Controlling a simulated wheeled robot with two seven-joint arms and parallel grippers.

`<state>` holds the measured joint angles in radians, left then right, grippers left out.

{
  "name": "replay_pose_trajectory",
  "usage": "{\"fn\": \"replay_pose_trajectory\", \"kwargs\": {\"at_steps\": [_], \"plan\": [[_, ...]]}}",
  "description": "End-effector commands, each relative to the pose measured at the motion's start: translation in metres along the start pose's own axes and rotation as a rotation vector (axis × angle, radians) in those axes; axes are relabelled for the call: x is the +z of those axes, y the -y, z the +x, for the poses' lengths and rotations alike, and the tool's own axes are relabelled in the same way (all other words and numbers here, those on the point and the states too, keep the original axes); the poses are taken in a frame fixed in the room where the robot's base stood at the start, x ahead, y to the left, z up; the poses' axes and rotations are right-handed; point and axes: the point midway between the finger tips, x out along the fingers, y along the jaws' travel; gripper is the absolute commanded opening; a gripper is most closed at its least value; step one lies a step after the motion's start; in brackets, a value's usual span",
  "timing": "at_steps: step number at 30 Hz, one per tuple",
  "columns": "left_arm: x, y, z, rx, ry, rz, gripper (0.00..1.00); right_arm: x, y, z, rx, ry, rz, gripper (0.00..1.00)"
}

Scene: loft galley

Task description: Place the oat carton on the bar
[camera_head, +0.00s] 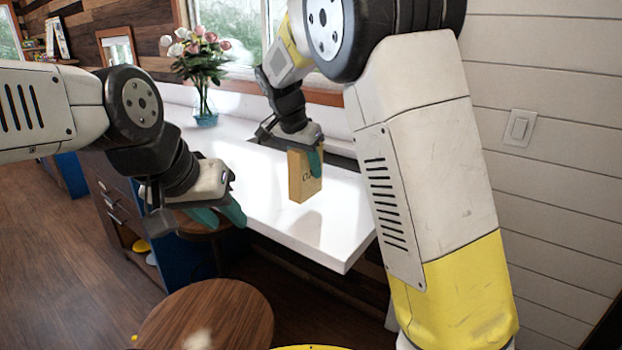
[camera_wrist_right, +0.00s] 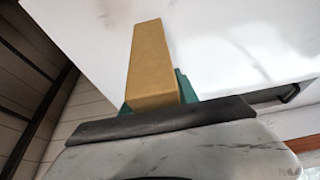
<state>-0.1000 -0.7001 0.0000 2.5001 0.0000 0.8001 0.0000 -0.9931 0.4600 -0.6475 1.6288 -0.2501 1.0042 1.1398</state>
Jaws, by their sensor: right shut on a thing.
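The oat carton (camera_head: 303,178) is a tan box with dark lettering on one face. My right gripper (camera_head: 313,160) is shut on its upper part and holds it upright over the white bar (camera_head: 262,205). The carton also shows in the right wrist view (camera_wrist_right: 150,58) between teal fingertips, with the white bar surface beyond it. I cannot tell whether its base touches the bar. My left gripper (camera_head: 220,214) is in front of the bar's near edge, its teal fingers apart and empty.
A glass vase of flowers (camera_head: 204,108) stands on the bar's far part. A round wooden stool (camera_head: 215,318) is in front, and another stool is partly hidden under my left gripper. The bar around the carton is clear. A panelled wall (camera_head: 555,130) is at right.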

Motion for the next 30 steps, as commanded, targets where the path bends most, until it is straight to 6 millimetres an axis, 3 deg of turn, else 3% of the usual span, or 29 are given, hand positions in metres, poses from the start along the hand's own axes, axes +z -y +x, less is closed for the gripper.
{"fn": "replay_pose_trajectory", "kwargs": {"at_steps": [2,9,20,21,24,30], "plan": [[0.000,0.000,0.000,0.000,0.000,0.000,0.36,-0.006,-0.011,0.004,0.001,0.001,0.003,0.00],[0.000,0.000,0.000,0.000,0.000,0.000,0.36,0.008,-0.007,0.034,0.000,0.000,0.001,0.00],[0.000,0.000,0.000,0.000,0.000,0.000,0.36,0.010,-0.007,0.037,0.001,0.000,0.001,0.00],[0.000,0.000,0.000,0.000,0.000,0.000,0.36,0.010,-0.007,0.038,0.001,0.000,0.001,0.38],[0.000,0.000,0.000,0.000,0.000,0.000,0.36,0.010,-0.007,0.037,0.000,0.000,0.001,0.57],[0.000,0.000,0.000,0.000,0.000,0.000,0.36,0.010,-0.007,0.037,0.000,0.000,0.001,0.58]]}}
